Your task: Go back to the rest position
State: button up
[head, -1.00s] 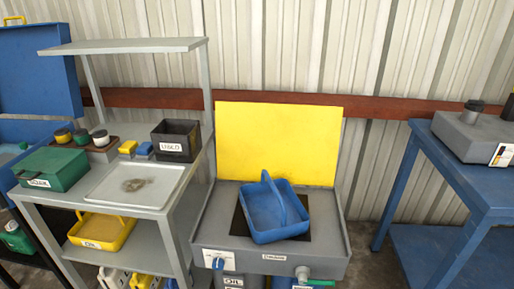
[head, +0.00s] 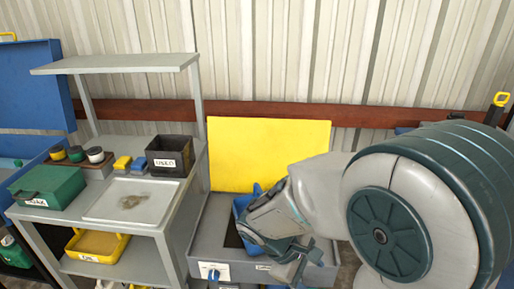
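My arm fills the right side of the view.
My arm hides most of the right side.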

jog(key=s+d+r+m+t+y+p, duration=0.1)
jog(key=s+r+m+y, duration=0.1)
jog(key=r+m, duration=0.3)
jog(key=s+d+r+m+t+y+p, duration=0.2)
jog(key=r+m+y, duration=0.2)
jog(key=r+m, duration=0.2)
jog(key=shift+s+r+y, duration=0.25)
jog(key=shift+r+y, duration=0.15)
jog(key=shift+r, duration=0.25)
